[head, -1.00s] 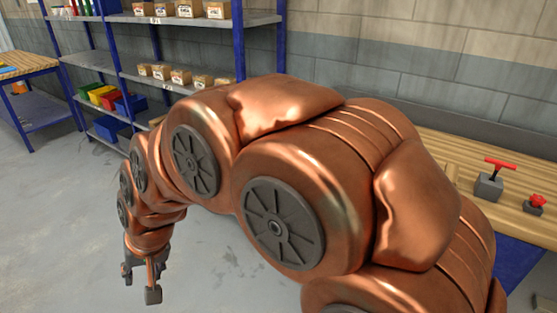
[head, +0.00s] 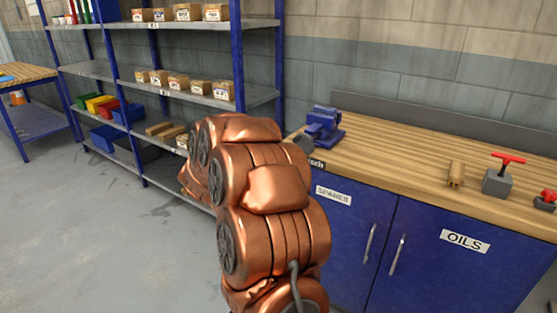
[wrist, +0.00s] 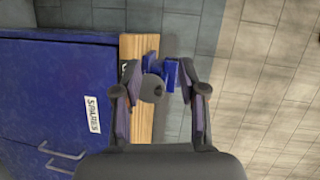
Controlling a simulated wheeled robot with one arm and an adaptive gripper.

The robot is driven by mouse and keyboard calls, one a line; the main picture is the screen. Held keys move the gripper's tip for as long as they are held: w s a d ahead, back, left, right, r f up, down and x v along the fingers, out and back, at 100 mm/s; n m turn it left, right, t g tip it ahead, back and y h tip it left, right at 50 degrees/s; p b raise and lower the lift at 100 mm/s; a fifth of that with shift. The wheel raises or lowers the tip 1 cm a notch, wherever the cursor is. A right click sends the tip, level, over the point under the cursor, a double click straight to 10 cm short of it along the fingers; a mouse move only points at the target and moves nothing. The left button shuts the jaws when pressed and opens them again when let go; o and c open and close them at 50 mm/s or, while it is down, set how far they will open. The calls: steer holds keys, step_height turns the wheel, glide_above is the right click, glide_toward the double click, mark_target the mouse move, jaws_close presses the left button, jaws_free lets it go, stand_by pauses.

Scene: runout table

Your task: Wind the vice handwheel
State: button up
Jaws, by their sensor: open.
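The blue vice (head: 323,128) stands on the left end of the wooden bench in the head view. It also shows in the wrist view (wrist: 172,74), partly behind the handwheel. The round grey handwheel (wrist: 151,88) faces the wrist camera. In the head view, a dark round part that looks like the handwheel (head: 304,141) shows at the vice's front, beside my arm. My gripper (wrist: 159,71) is open, its two fingers to the left and right of the handwheel in the picture. I cannot tell the remaining distance. My arm hides the gripper in the head view.
The bench top (head: 400,150) holds a small wooden block (head: 456,173), a grey block with a red T-handle (head: 497,182) and a red knob (head: 548,195). Blue cabinet doors (head: 350,225) lie below. A shelf rack (head: 238,60) stands left of the bench; open floor lies at left.

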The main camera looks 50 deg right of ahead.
mark_target(295, 141)
steer(key=s+d+m+g+h, duration=0.1)
steer(key=s+d+g, duration=0.1)
steer(key=d, duration=0.2)
steer(key=s+d+f+m+g+h, duration=0.1)
steer(key=s+d+m, duration=0.1)
steer(key=s+d, duration=0.1)
steer(key=s+d+m+g+p, duration=0.1)
steer(key=s+d+m+g, duration=0.1)
steer(key=s+d, duration=0.1)
steer(key=shift+s+d+f+g+h, duration=0.1)
steer(key=shift+d+f+g+h, duration=0.1)
steer(key=shift+d, duration=0.25)
steer(key=shift+d+f+g+h, duration=0.1)
steer(key=shift+d+h, duration=0.1)
steer(key=shift+d, duration=0.25)
steer(key=shift+d+f+b, duration=0.1)
steer(key=shift+d+b, duration=0.7)
steer(key=shift+d, duration=1.05)
steer(key=m+b, duration=0.6)
steer(key=b, duration=0.8)
steer(key=shift+m, duration=0.4)
steer(key=m+b, duration=0.5)
steer(key=b, duration=0.4)
steer(key=shift+m+b, duration=0.35)
steer(key=shift+m, duration=0.05)
